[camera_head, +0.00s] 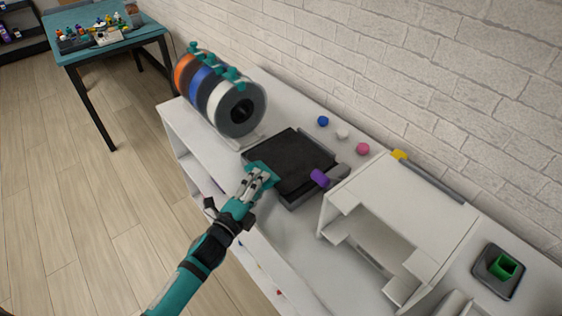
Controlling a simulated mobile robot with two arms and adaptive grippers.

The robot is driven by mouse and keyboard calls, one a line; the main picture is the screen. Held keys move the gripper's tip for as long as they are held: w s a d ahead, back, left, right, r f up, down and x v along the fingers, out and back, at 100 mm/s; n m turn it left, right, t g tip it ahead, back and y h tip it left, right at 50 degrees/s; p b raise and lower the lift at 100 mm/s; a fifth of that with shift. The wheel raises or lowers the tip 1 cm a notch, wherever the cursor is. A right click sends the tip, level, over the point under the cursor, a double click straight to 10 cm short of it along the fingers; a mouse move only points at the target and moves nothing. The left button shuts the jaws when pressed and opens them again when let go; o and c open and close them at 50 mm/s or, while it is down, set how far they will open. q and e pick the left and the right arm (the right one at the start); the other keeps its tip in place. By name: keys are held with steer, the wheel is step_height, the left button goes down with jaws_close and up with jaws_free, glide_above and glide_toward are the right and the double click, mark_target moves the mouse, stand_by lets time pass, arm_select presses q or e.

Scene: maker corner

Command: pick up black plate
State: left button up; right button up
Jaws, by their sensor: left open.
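The black plate (293,158) lies flat on a dark grey base on the white shelf top, in the middle of the view. My left gripper (264,171) is open at the near left edge of the plate, over its corner. Whether the fingers touch the plate I cannot tell. My right gripper is not in view.
Filament spools (238,108) stand on a rack left of the plate. A purple cylinder (320,178) is at its right edge, beside a white open-fronted box (405,215). Small blue, white and pink balls (363,149) lie behind it, near the brick wall.

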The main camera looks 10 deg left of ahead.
arm_select(q)
steer(key=x, duration=0.3)
steer(key=shift+w+d, duration=0.1)
steer(key=shift+w, duration=0.2)
steer(key=shift+s, duration=0.1)
jaws_close()
